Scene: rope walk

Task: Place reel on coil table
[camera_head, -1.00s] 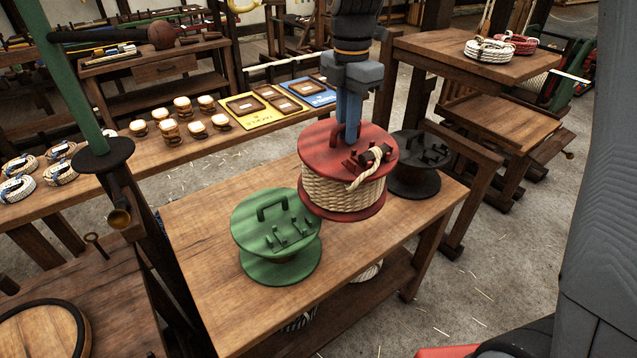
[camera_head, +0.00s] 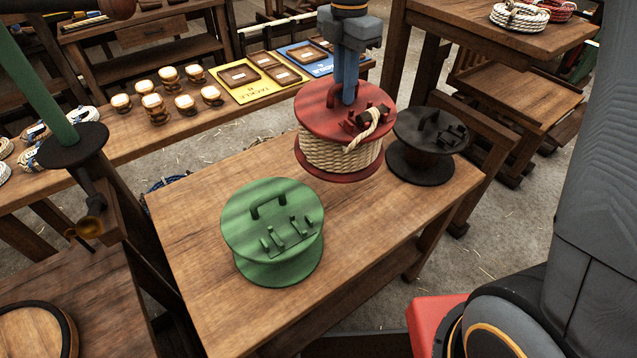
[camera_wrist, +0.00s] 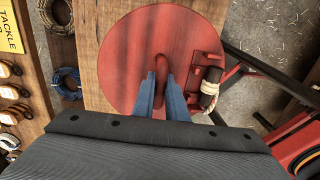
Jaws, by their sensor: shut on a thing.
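A red reel (camera_head: 343,110) wound with pale rope (camera_head: 338,152) is at the far part of a wooden table (camera_head: 200,240). My gripper (camera_head: 347,92) is above it, with its blue fingers shut on the reel's top handle. In the wrist view the fingers (camera_wrist: 162,95) pinch the red handle (camera_wrist: 162,65) on the red disc (camera_wrist: 130,60). The reel is upright. I cannot tell whether its lower disc touches the table. A green reel (camera_head: 272,225) stands at the near middle, and a black reel (camera_head: 432,140) stands close right of the red one.
A long bench (camera_head: 120,150) behind holds wooden blocks and a yellow tackle board (camera_head: 255,85). A higher table with rope coils (camera_head: 518,17) is at the upper right. A dark stand with a green post (camera_head: 40,95) is at left. The table's left part is clear.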

